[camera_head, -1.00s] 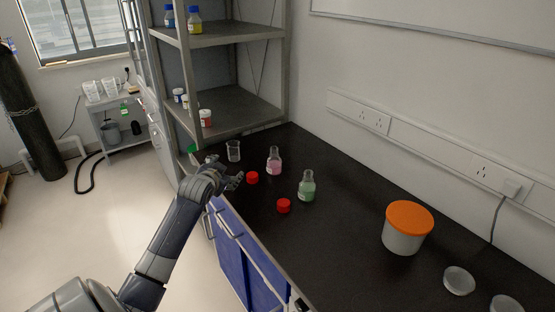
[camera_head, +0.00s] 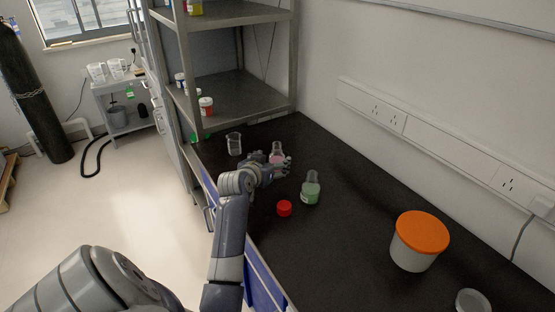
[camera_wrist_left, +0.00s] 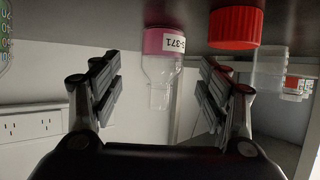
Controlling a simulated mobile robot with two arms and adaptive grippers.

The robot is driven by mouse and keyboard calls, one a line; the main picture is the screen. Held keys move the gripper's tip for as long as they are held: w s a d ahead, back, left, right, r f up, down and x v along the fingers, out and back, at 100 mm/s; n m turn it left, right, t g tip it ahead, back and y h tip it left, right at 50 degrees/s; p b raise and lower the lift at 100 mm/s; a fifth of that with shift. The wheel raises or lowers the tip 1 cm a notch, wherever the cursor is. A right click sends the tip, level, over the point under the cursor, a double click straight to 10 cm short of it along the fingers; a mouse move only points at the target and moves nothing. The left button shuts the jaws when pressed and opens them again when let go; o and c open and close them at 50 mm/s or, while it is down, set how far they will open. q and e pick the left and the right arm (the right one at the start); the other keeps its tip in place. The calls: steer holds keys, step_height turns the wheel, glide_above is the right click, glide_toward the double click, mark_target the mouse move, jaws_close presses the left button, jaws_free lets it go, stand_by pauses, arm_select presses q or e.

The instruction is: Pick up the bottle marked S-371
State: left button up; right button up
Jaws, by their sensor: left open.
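The bottle marked S-371 (camera_wrist_left: 172,60) has clear glass, pink liquid and a white label ending in "371". It appears upside down in the left wrist view. In the head view the bottle (camera_head: 277,148) stands upright on the black bench, its lower part partly hidden by my left gripper. My left gripper (camera_head: 283,165) is open just in front of it. In the left wrist view the bottle shows between the two spread fingers of the gripper (camera_wrist_left: 160,80), with visible space on both sides. My right gripper is in neither view.
A bottle with green liquid (camera_head: 311,190) and a red cap (camera_head: 284,208) are close by on the right. A beaker (camera_head: 234,143) stands left, a shelf (camera_head: 240,100) behind. An orange-lidded tub (camera_head: 418,245) stands right.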

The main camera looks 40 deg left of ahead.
mark_target(274, 162)
arm_select(q)
steer(key=shift+w+a+f, duration=0.3)
steer(key=shift+w, duration=0.3)
steer(key=x, duration=0.3)
steer(key=shift+f, duration=0.2)
steer(key=shift+w+a+f, duration=0.2)
steer(key=shift+w+f, duration=0.05)
steer(key=shift+w, duration=0.2)
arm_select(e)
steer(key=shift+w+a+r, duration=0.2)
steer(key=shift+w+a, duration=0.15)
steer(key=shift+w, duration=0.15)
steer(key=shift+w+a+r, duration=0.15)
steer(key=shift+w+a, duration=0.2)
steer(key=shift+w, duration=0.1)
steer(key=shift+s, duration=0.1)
arm_select(q)
steer(key=c, duration=1.3)
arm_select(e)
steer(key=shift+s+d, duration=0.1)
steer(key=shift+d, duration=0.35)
